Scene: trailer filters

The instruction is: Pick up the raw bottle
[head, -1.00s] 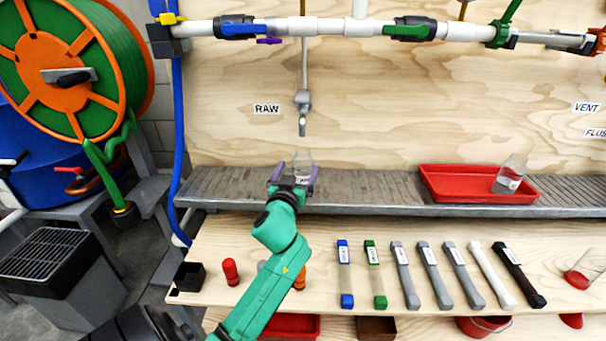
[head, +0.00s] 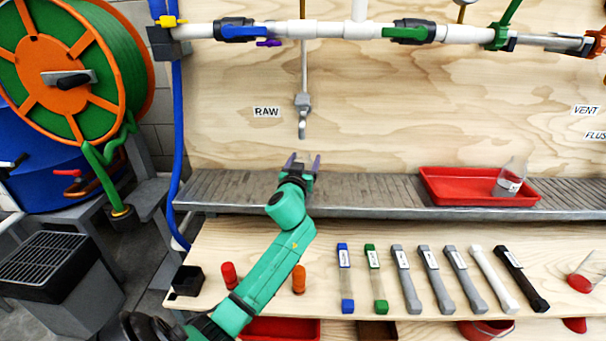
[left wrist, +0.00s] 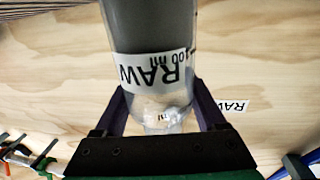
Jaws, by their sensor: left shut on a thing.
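The raw bottle (left wrist: 152,72) is clear, with a white label reading RAW and 100 ml, and fills the middle of the left wrist view. My left gripper (left wrist: 161,104) is shut on it, one dark finger on each side. In the head view my left gripper (head: 302,163) is over the grey slatted shelf (head: 370,190), below the spout (head: 302,118) and the RAW sign. The bottle is hard to make out there, and I cannot tell whether its base touches the shelf. My right gripper is not in view.
A red tray (head: 445,192) with another clear bottle (head: 508,182) stands on the shelf at right. Several capped tubes (head: 408,280) lie on the lower wooden board. A pipe with valves (head: 345,30) crosses above. A hose reel (head: 70,70) is at left.

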